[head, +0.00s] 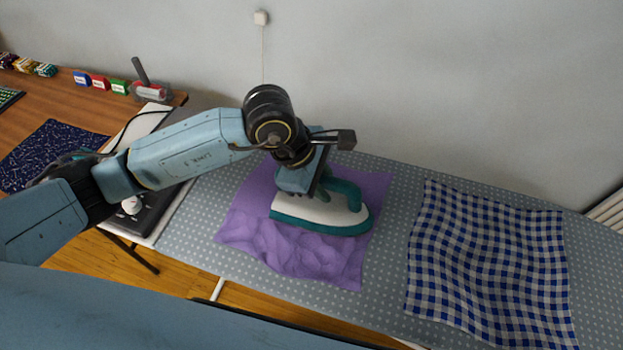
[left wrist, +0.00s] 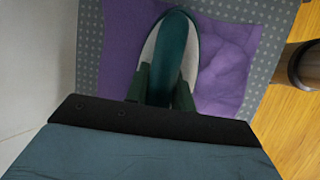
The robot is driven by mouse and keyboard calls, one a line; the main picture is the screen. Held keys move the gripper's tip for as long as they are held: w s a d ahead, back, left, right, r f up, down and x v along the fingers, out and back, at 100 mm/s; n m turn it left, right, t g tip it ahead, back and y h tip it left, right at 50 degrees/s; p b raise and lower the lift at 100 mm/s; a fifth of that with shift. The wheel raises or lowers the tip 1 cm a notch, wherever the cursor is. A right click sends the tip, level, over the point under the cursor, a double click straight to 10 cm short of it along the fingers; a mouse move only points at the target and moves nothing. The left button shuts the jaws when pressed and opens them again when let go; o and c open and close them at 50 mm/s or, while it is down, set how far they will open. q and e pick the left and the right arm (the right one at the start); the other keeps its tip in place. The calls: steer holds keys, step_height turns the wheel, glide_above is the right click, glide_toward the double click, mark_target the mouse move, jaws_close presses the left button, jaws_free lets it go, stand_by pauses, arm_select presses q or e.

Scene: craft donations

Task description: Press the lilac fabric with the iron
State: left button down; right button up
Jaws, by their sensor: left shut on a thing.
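The lilac fabric (head: 303,254) lies on the dotted grey ironing board (head: 388,260). Its front part is wrinkled, and the strip behind the iron looks smoother. The white and teal iron (head: 335,212) is on the fabric, sole down, its tip to the right. My left gripper (head: 318,184) is shut on the iron's handle from above. In the left wrist view the fingers (left wrist: 162,88) sit on both sides of the teal handle (left wrist: 172,58), with lilac fabric (left wrist: 225,65) around the iron. My right gripper is not in view.
A blue and white checked cloth (head: 490,265) lies flat on the board at the right. A wooden table (head: 25,105) at the left holds a dark blue patterned cloth (head: 50,150) and small coloured items. A wall closes off the back.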

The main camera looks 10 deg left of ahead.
arm_select(q)
steer(key=shift+s+d+r+b, duration=0.15)
steer(key=shift+d+b, duration=0.45)
steer(key=shift+d, duration=1.9)
steer(key=shift+s+d+r+b, duration=0.15)
steer(key=shift+d+b, duration=0.4)
steer(key=shift+d, duration=1.95)
steer(key=shift+f, duration=0.1)
steer(key=shift+f+b, duration=0.2)
steer(key=shift+b, duration=0.15)
steer(key=shift+r+p, duration=0.75)
steer(key=shift+r, duration=0.6)
steer(key=shift+f, duration=0.1)
steer(key=shift+a, duration=0.1)
